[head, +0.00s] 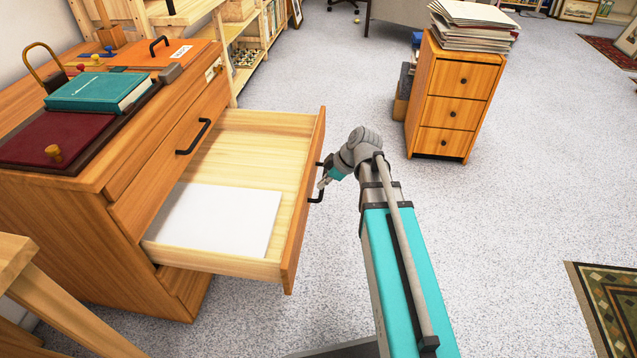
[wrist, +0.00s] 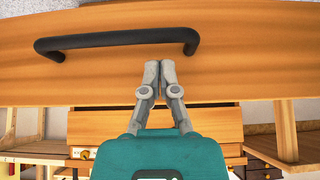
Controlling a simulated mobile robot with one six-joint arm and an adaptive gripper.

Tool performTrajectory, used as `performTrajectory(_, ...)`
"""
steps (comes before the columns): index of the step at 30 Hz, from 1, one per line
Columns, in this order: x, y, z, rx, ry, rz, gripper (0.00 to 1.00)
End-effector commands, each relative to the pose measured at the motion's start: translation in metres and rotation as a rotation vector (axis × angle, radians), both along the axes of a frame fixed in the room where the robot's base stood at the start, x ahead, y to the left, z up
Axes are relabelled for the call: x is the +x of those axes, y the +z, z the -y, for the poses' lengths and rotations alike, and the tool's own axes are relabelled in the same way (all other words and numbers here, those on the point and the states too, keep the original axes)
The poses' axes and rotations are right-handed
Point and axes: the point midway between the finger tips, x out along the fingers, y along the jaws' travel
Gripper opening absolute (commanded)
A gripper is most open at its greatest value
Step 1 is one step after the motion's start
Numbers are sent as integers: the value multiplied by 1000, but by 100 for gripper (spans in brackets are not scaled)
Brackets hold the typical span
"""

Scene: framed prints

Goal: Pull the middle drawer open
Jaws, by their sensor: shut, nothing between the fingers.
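The wooden cabinet (head: 92,195) stands at the left in the head view. Its middle drawer (head: 292,215) is pulled far out, and a white sheet (head: 218,220) lies inside. The drawer's black bar handle (head: 317,197) is on its front and also spans the top of the wrist view (wrist: 115,39). My gripper (head: 323,182) is beside that handle. In the wrist view its two grey fingers (wrist: 160,66) are together and empty, just below the bar in the picture. The handle is not between them. I cannot tell whether they touch it.
The drawer above, with its own black handle (head: 193,137), is shut. A teal book (head: 98,92) lies on the cabinet top. A small wooden drawer unit (head: 453,100) carrying papers stands at the back right. The grey floor right of my arm is clear up to a patterned rug (head: 612,300).

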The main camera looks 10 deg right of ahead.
Motion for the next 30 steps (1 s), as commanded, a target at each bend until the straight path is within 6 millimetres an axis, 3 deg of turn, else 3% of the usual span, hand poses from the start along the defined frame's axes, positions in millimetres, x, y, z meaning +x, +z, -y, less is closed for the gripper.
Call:
performTrajectory(3, -2, 15, 7, 0, 0, 0, 0)
performTrajectory(15, -5, 44, 27, 0, -1, -1, 0)
performTrajectory(30, -6, 49, 32, 0, 2, -1, 0)
